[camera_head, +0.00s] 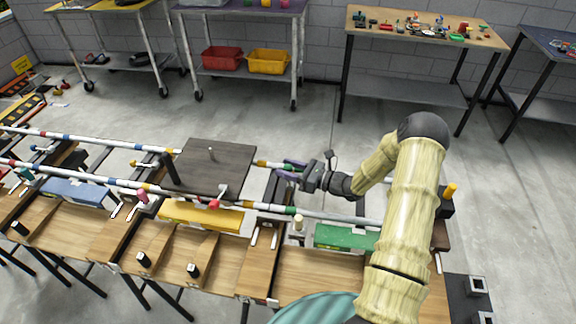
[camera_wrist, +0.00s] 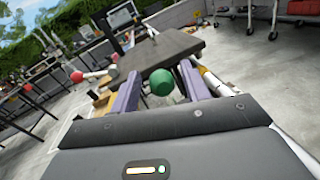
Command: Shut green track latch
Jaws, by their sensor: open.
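A round green knob (camera_wrist: 161,82), which looks like the green track latch's handle, shows in the wrist view. It sits between the two purple fingers of my gripper (camera_wrist: 160,88), which also shows in the head view (camera_head: 287,170). The fingers stand apart, one on each side of the knob; I cannot tell whether either touches it. In the head view my gripper is over the far rail (camera_head: 268,164), just right of a dark flat truck (camera_head: 232,158).
A near rail (camera_head: 325,216) runs along wooden bins. A yellow block (camera_head: 203,215) and a green block (camera_head: 345,237) stand by it. A red knob (camera_head: 215,204) is at the truck's near side. Behind the track is bare floor, with a table of small parts (camera_head: 425,30) beyond.

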